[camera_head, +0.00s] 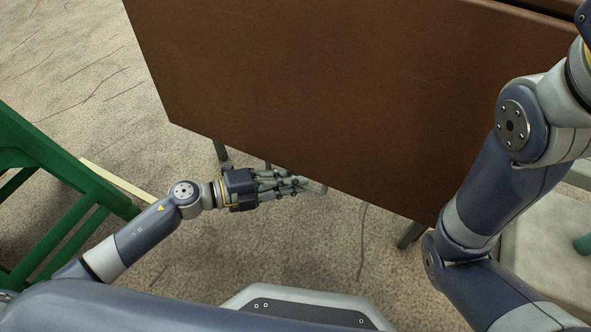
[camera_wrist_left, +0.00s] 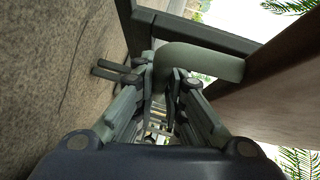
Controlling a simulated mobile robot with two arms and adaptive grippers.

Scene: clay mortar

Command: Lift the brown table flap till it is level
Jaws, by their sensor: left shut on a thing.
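The brown table flap (camera_head: 330,95) fills the upper middle of the head view, with its near edge slanting down to the right. A seam at the upper right parts it from another brown panel. In the left wrist view the flap (camera_wrist_left: 285,95) slopes at the right. My left gripper (camera_head: 312,186) is at the flap's near edge, shut on a pale grey-green curved handle (camera_wrist_left: 205,62). The handle shows between and beyond the fingers in the left wrist view (camera_wrist_left: 174,82). The flap's exact tilt is hard to judge. My right arm is at the right; its gripper is out of view.
A green wooden frame (camera_head: 70,190) stands on the floor at the left, near my left arm. Dark table legs (camera_head: 410,234) show below the flap. A pale surface (camera_head: 550,245) lies at the lower right, behind my right arm. Cracked floor (camera_head: 310,235) is bare below the gripper.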

